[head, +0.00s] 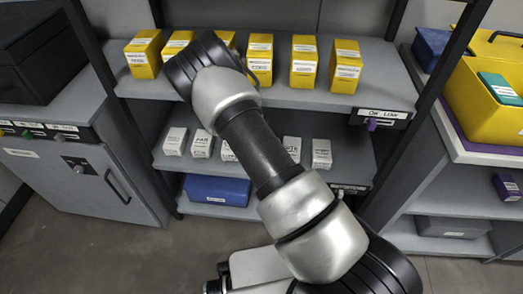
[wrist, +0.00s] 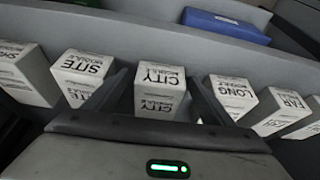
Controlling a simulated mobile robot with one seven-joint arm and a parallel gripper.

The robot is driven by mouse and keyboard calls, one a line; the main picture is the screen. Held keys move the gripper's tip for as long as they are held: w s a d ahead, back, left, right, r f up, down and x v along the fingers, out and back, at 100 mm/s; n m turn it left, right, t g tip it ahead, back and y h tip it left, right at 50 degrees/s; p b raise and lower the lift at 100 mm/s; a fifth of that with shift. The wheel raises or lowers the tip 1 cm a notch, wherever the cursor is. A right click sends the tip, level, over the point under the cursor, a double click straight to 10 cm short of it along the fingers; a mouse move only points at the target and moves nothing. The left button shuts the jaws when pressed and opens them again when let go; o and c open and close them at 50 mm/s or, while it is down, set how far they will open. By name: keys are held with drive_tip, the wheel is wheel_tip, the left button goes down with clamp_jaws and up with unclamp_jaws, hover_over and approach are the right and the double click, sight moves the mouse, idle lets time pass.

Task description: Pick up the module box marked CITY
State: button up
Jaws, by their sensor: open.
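The white module box marked CITY (wrist: 160,88) stands in the middle of the wrist view, its lettering upside down there. My gripper (wrist: 162,98) is open, with one dark finger on each side of the CITY box. No clear contact between the fingers and the box shows. The lower part of the box is hidden by the gripper body. In the head view my arm covers the middle of the white box row, and neither the CITY box nor the gripper can be made out there.
White boxes marked SITE (wrist: 84,75) and LONG (wrist: 232,95) flank the CITY box closely, with FAR (wrist: 282,108) further right. The row stands on a grey middle shelf (head: 345,175). Yellow boxes (head: 304,62) fill the shelf above. A blue bin (head: 216,190) sits below.

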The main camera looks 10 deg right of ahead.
drive_tip(key=c, duration=1.2)
drive_tip(key=shift+r, duration=0.1)
